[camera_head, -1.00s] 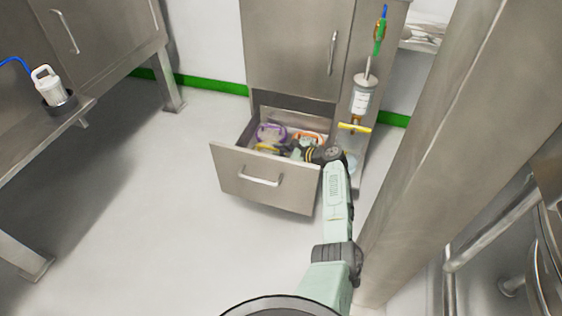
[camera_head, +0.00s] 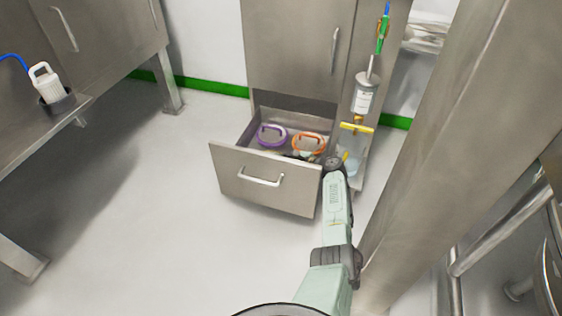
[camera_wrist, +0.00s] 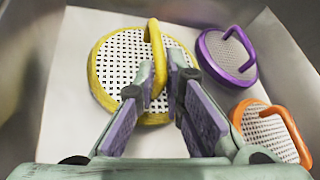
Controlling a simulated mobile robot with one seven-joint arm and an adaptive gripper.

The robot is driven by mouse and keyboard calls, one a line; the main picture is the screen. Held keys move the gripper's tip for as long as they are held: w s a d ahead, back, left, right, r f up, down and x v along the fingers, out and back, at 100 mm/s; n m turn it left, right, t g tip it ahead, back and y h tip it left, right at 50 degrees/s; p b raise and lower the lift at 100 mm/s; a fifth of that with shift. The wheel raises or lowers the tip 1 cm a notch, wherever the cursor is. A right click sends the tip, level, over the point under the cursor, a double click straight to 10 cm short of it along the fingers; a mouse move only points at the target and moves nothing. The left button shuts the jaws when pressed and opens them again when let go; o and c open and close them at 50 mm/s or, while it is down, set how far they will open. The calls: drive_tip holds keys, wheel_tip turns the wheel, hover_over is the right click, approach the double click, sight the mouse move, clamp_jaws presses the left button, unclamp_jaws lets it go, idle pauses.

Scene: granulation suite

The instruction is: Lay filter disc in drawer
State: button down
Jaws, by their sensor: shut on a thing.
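A filter disc with a yellow rim, a white perforated face and a yellow arched handle (camera_wrist: 105,72) shows in the wrist view. My gripper (camera_wrist: 160,82) is shut on its handle. The disc is over the pale floor of the open drawer (camera_head: 262,182); I cannot tell whether it touches that floor. In the head view the yellow disc is hidden low behind the drawer front, and only dark bits of my gripper show near the drawer's right front corner.
A purple-rimmed disc (camera_head: 271,135) and an orange-rimmed disc (camera_head: 308,143) lie in the drawer, to the right of the yellow one in the wrist view (camera_wrist: 226,55). A yellow T-handle (camera_head: 356,128) and a bottle-like vessel (camera_head: 364,98) stand right of the drawer. A steel post rises at right.

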drive_tip(key=c, duration=1.7)
unclamp_jaws()
drive_tip(key=shift+r, duration=0.2)
drive_tip(key=shift+s+d+r+p, duration=0.15)
drive_tip(key=shift+d+r+p, duration=0.1)
drive_tip(key=shift+r+p, duration=0.8)
drive_tip(key=p+v, duration=0.1)
drive_tip(key=v, duration=0.1)
drive_tip(key=p+v, duration=0.2)
drive_tip(key=f+p+v, duration=0.1)
drive_tip(key=p+v, duration=0.1)
drive_tip(key=shift+s+d+r, duration=0.1)
drive_tip(key=shift+s+d, duration=0.15)
